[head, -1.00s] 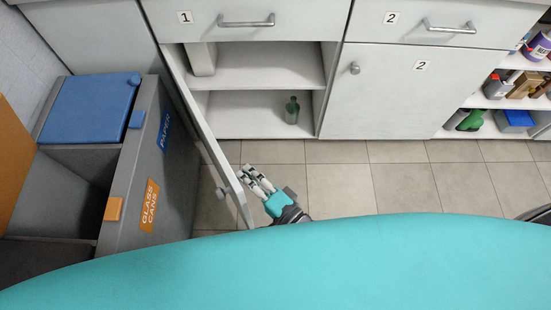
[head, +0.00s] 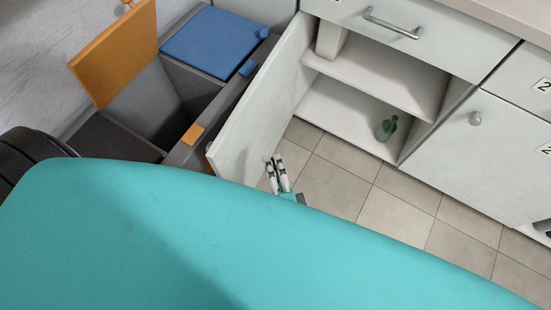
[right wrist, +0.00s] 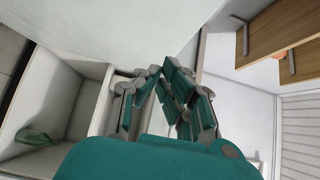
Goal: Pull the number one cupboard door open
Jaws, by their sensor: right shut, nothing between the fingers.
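The number one cupboard door (head: 262,95) stands wide open, swung out to the left with its inner face showing. Its free end is partly hidden behind my teal body. My right gripper (head: 272,160) is shut and empty, its fingers together on the inner side of the door near the free end. I cannot tell whether it touches the door. In the right wrist view the shut fingers (right wrist: 161,68) show in front of a white panel. The open cupboard (head: 345,120) has a shelf (head: 385,78) and a green bottle (head: 387,128). My left gripper is out of view.
A grey sorting bin with a blue lid (head: 215,42) and a raised orange lid (head: 117,52) stands left of the door, close to it. A drawer with a bar handle (head: 392,22) is above the cupboard. Tiled floor (head: 350,185) in front is clear.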

